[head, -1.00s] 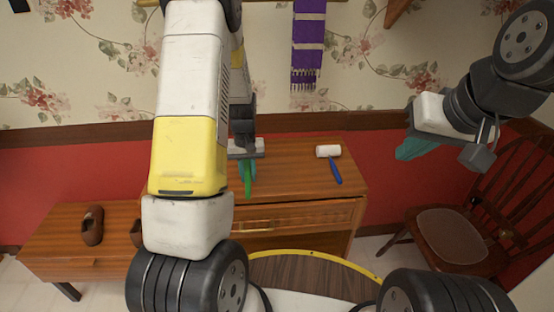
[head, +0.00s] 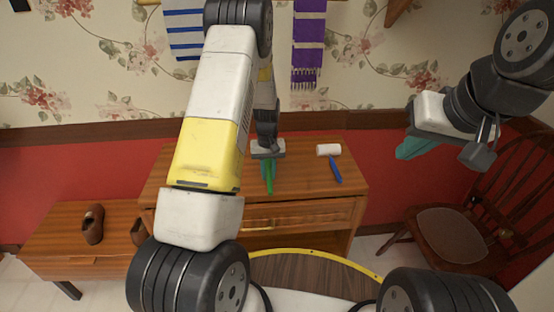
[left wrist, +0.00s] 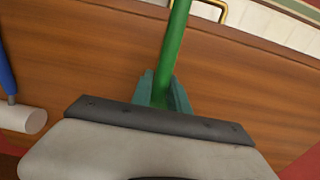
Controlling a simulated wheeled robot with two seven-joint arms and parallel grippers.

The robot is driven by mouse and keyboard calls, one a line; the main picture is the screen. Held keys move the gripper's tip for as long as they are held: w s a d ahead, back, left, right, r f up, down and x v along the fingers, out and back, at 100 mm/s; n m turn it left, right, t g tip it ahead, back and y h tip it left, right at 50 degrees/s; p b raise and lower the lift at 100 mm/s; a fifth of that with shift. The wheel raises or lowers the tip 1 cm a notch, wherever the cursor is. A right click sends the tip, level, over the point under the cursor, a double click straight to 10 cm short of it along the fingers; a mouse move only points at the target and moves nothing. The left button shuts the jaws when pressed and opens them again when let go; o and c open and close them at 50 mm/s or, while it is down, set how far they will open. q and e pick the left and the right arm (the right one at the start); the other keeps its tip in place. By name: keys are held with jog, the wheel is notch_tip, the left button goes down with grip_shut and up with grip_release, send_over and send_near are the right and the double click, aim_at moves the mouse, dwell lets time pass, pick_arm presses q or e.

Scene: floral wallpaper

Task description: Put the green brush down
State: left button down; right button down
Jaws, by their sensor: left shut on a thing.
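The green brush (head: 270,180) is held in my left gripper (head: 268,165), over the wooden cabinet's top (head: 210,165). Its green handle (left wrist: 176,42) points away from the gripper in the left wrist view, between the teal fingers (left wrist: 165,92). The brush's other end is hidden behind the gripper body. I cannot tell whether the brush touches the cabinet top. My right gripper (head: 416,147) is up at the right, away from the cabinet, with teal fingers; its opening cannot be made out.
A white roller with a blue handle (head: 329,151) lies on the cabinet to the right of the brush. Brown shoes (head: 93,224) stand on the low bench (head: 60,240) at left. A wooden chair (head: 450,238) is at right. The cabinet top left of the brush is clear.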

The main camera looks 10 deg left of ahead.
aim_at(268, 169)
pick_arm(q)
jog(key=shift+f, duration=0.15)
jog(key=shift+s+f, duration=0.2)
jog(key=shift+f, duration=0.25)
jog(key=c, duration=1.3)
grip_release()
notch_tip(268, 169, up, 13)
jog(key=s+d+r+m+t+h, duration=0.1)
jog(key=s+r+t, duration=0.1)
jog(key=s+r, duration=0.5)
jog(key=s+d+r+t+h, duration=0.1)
jog(key=s+r, duration=0.3)
jog(key=r, duration=0.6)
jog(key=shift+s+d+r+m+t, duration=0.25)
jog(key=shift+s+r+m+t, duration=0.45)
jog(key=shift+s, duration=2.1)
jog(key=shift+s+d+r+m+t, duration=0.3)
jog(key=shift+s+r, duration=0.75)
jog(key=shift+s, duration=1.8)
jog(key=shift+s+d+r+m+t, duration=0.15)
jog(key=shift+s+r+m+t, duration=0.55)
jog(key=shift+s, duration=2.1)
jog(key=shift+r+n, duration=0.2)
jog(key=shift+n, duration=0.1)
